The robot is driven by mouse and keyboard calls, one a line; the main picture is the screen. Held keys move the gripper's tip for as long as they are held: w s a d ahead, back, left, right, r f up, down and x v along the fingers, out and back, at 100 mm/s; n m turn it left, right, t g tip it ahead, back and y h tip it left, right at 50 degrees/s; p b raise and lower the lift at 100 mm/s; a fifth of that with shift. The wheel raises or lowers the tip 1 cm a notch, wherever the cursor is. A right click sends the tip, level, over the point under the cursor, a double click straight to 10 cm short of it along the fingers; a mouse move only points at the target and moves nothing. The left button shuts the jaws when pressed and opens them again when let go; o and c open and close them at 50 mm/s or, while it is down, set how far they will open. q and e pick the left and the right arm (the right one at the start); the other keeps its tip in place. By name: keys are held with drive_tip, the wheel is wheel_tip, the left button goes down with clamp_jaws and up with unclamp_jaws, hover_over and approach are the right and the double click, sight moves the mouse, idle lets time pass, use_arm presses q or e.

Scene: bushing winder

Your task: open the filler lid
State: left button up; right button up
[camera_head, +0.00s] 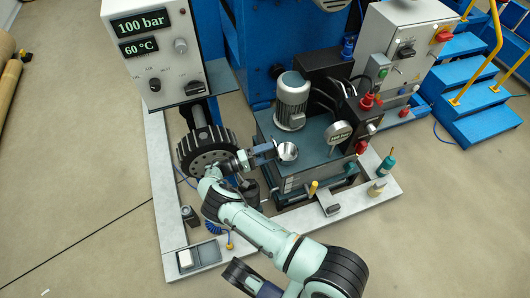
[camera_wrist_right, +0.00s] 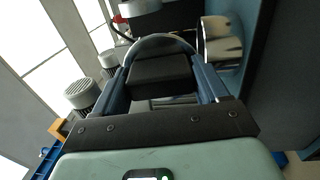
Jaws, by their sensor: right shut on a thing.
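The filler (camera_head: 288,151) is a shiny round metal fitting at the left edge of the dark tank top in the head view. A shiny metal cylinder (camera_wrist_right: 222,45) shows just right of the fingers in the right wrist view. My right gripper (camera_head: 264,153) is at the filler's left side, shut on the filler lid. In the wrist view, a curved silver rim, which looks like the lid (camera_wrist_right: 160,38), spans between the fingertips. How far the lid is tilted is hard to tell. A dark gripper-like part (camera_head: 240,275), probably my left gripper, shows at the bottom edge; its jaws are unclear.
The tank (camera_head: 300,178) carries a grey motor (camera_head: 291,100) and a round gauge (camera_head: 338,132). A black toothed wheel (camera_head: 207,150) stands close left of my right gripper. A control panel (camera_head: 150,45) rises behind it.

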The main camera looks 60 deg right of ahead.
drive_tip(key=o, duration=1.4)
drive_tip(key=shift+v, duration=3.7)
